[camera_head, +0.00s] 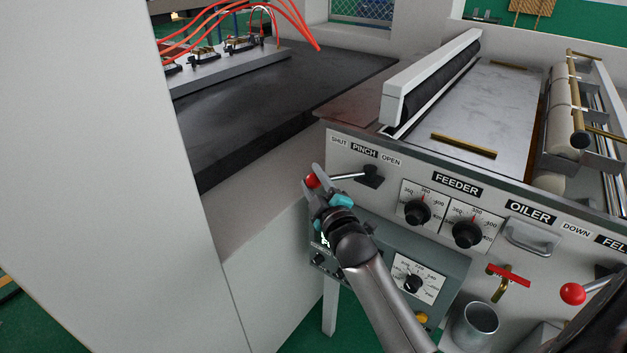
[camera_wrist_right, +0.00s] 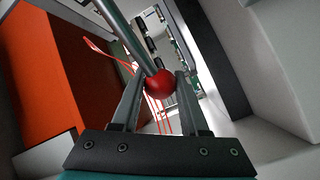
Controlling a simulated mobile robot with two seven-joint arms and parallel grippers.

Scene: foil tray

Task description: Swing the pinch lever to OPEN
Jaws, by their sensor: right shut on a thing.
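The pinch lever (camera_head: 350,175) is a metal rod on a dark pivot under the PINCH label (camera_head: 364,152). It points left, toward the SHUT side, and ends in a red ball knob (camera_head: 311,181). My right gripper (camera_head: 314,183) is shut on the red knob. In the right wrist view, the knob (camera_wrist_right: 160,83) sits between the two fingertips (camera_wrist_right: 159,85), with the rod running up and left from it. My left gripper is not in view.
The front panel holds FEEDER dials (camera_head: 417,212), an OILER handle (camera_head: 531,238), a red-handled valve (camera_head: 508,275) and another red-knobbed lever (camera_head: 573,293). A metal cup (camera_head: 477,325) stands below. A large pale panel (camera_head: 200,170) rises at left.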

